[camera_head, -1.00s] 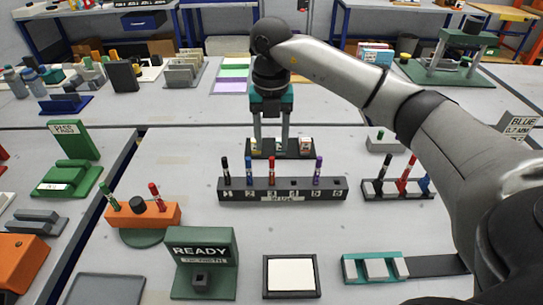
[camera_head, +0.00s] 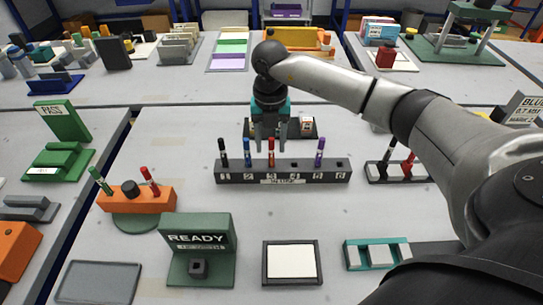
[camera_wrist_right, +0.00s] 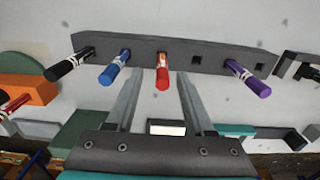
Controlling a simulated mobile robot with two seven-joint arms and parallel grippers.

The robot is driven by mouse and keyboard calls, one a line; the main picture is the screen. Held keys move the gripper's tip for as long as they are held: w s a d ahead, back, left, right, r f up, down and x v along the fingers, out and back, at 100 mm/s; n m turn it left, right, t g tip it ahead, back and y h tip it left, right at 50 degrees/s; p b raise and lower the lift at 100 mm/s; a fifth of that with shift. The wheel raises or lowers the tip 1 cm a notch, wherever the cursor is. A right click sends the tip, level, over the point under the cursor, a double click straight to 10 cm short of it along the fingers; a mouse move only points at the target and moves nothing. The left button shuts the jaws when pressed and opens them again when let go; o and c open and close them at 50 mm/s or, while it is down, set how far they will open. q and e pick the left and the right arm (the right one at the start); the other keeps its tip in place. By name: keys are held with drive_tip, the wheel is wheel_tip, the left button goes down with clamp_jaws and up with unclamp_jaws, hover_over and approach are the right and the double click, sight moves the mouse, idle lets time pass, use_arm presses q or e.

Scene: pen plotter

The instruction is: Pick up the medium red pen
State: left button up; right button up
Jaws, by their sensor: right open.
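A black numbered rack (camera_head: 283,174) stands mid-table with black, blue, red and purple pens upright in it. Its red pen (camera_head: 271,153) is in slot 3, between the blue and purple pens. My right gripper (camera_head: 271,146) is open above the rack, its fingers on either side of the red pen's upper part. In the right wrist view the red pen (camera_wrist_right: 162,72) shows between and just beyond the open fingers (camera_wrist_right: 158,85), apart from both. Other red pens stand in the orange block (camera_head: 150,182) and the right-hand rack (camera_head: 408,164). My left gripper is not in view.
The blue pen (camera_wrist_right: 114,68) is close on the left of the fingers. Behind the gripper is a dark holder (camera_head: 308,128) with small items. A green READY stand (camera_head: 199,240) and a white pad (camera_head: 291,262) are in front. The table between is clear.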

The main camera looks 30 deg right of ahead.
sight(271, 159)
drive_tip(key=f, duration=0.2)
drive_tip(key=f+b, duration=0.1)
drive_tip(key=f, duration=0.2)
drive_tip(key=shift+w+d, duration=0.1)
drive_tip(key=shift+d, duration=0.1)
clamp_jaws()
idle(0.3)
